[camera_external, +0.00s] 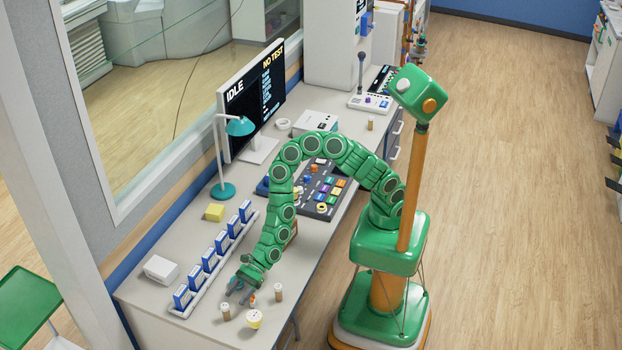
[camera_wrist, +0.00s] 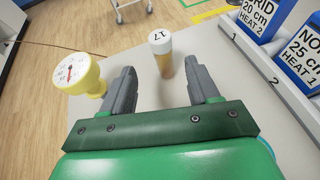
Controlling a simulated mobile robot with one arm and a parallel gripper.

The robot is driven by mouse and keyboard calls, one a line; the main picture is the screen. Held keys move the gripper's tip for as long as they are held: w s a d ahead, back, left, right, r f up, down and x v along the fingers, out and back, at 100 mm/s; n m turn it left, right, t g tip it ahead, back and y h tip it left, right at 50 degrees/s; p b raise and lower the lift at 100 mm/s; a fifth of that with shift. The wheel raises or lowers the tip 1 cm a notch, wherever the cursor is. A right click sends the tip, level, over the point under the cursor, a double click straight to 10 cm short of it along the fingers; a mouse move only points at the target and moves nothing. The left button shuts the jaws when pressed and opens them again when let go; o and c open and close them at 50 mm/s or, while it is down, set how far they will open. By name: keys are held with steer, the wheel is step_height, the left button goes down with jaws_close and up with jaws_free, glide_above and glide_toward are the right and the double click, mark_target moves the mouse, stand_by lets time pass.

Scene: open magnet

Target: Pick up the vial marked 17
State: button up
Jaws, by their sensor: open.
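The vial marked 17 (camera_wrist: 164,68) has a white cap with the number on it and an amber body. It stands upright on the bench in the wrist view, between and just past my fingertips. In the external view, a small white-capped vial at the bench's near end (camera_external: 225,313) appears to be the same one; its number is too small to read. My gripper (camera_wrist: 160,78) is open, one grey finger on each side of the vial's line, with nothing held. It also shows low over the bench in the external view (camera_external: 239,291).
A yellow dial gauge (camera_wrist: 82,76) stands just left of my left finger. A rack of blue-and-white labelled boxes (camera_wrist: 262,70) lies to the right. Other small vials (camera_external: 278,292) stand near my gripper. The bench edge lies beyond the vial.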

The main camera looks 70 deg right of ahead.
mark_target(226, 310)
steer(key=shift+x, duration=1.3)
steer(key=shift+w+a+f, duration=0.3)
steer(key=shift+a+f, duration=0.3)
steer(key=shift+a, duration=0.15)
steer(key=shift+w+a+f, duration=0.25)
steer(key=shift+a+f, duration=0.35)
steer(key=shift+a, duration=0.2)
steer(key=shift+w+a+f, duration=0.15)
steer(key=shift+w+a, duration=0.05)
steer(key=shift+a, duration=0.35)
steer(key=c, duration=1.1)
steer(key=shift+o, duration=0.2)
